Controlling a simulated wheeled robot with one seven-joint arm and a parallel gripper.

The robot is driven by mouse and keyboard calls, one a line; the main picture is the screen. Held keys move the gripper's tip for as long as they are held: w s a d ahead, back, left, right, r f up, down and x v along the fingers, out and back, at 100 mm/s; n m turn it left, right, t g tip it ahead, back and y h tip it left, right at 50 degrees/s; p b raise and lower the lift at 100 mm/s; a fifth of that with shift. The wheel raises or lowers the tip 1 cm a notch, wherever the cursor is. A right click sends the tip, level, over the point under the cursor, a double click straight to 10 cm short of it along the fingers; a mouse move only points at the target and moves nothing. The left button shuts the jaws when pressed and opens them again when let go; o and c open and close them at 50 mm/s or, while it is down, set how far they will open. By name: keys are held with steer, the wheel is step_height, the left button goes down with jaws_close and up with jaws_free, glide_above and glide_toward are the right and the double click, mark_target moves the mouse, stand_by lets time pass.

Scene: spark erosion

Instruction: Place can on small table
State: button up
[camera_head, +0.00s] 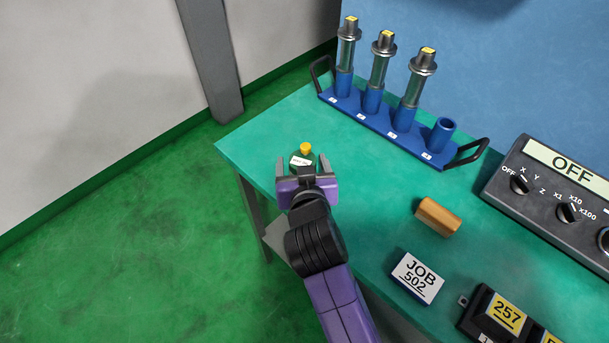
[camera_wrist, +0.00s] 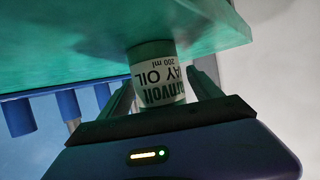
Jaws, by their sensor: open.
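The can (camera_head: 302,160) is a small green oil can with a yellow cap and a white label. It stands upright on the green-topped table (camera_head: 262,140), near its far left corner. My gripper (camera_head: 302,163) is open, with one finger on each side of the can. In the wrist view, which is upside down, the can (camera_wrist: 157,75) stands between the two fingers with its "WAY OIL 200 ml" label facing the camera. I cannot tell whether either finger touches it. No separate small table can be made out.
A blue rack (camera_head: 385,124) with several tool holders stands at the back. A wooden block (camera_head: 437,217), a "JOB 502" block (camera_head: 417,277) and a grey control box (camera_head: 555,205) lie to the right. Green floor (camera_head: 130,260) is open on the left.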

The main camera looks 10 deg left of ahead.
steer(key=v, duration=1.1)
steer(key=shift+r, duration=0.1)
steer(key=shift+s, duration=0.15)
steer(key=shift+r, duration=0.15)
step_height(320, 180, up, 5)
steer(key=s+a+n+t+y, duration=0.2)
steer(key=y, duration=0.1)
steer(key=s+d+f+m+h, duration=0.2)
steer(key=s+d+f+h, duration=0.1)
steer(key=s+d, duration=0.9)
steer(key=s+d+f+m+h, duration=0.2)
steer(key=s+d+f, duration=0.2)
steer(key=s+d, duration=0.9)
steer(key=s, duration=0.3)
steer(key=shift+s+f+g+h, duration=0.2)
steer(key=shift+s+g+h, duration=0.1)
steer(key=shift+h, duration=0.1)
